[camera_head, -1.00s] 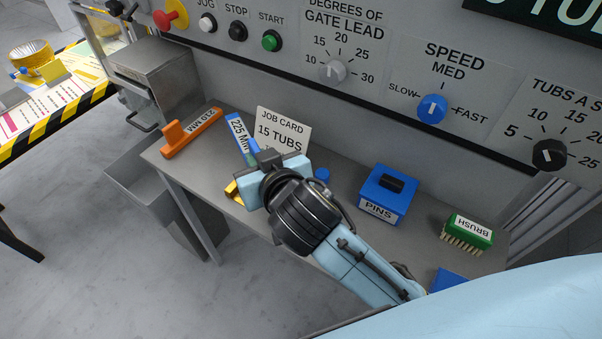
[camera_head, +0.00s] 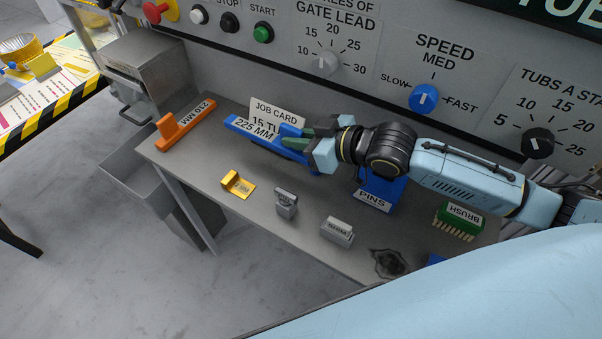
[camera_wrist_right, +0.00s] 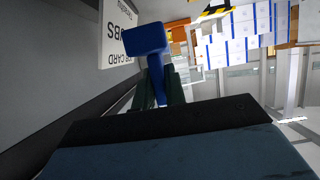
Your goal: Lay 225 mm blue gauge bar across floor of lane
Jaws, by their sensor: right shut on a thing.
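The blue gauge bar (camera_head: 250,128), labelled 225 MM, is at the back of the bench in front of the job card. My right gripper (camera_head: 296,138) comes in from the right and is shut on it. I cannot tell whether the bar touches the bench. In the right wrist view the bar's blue end (camera_wrist_right: 146,40) sticks out beyond the dark green fingers (camera_wrist_right: 167,88). I cannot make out the lane in these views. My left gripper is not in view.
The bench (camera_head: 225,163) also holds an orange 210 MM bar (camera_head: 184,124), job card (camera_head: 277,112), yellow piece (camera_head: 238,184), two grey blocks (camera_head: 286,204) (camera_head: 337,230), blue PINS box (camera_head: 385,190) and green brush (camera_head: 459,219). A control panel (camera_head: 330,40) with knobs stands behind. A metal box (camera_head: 150,75) stands left.

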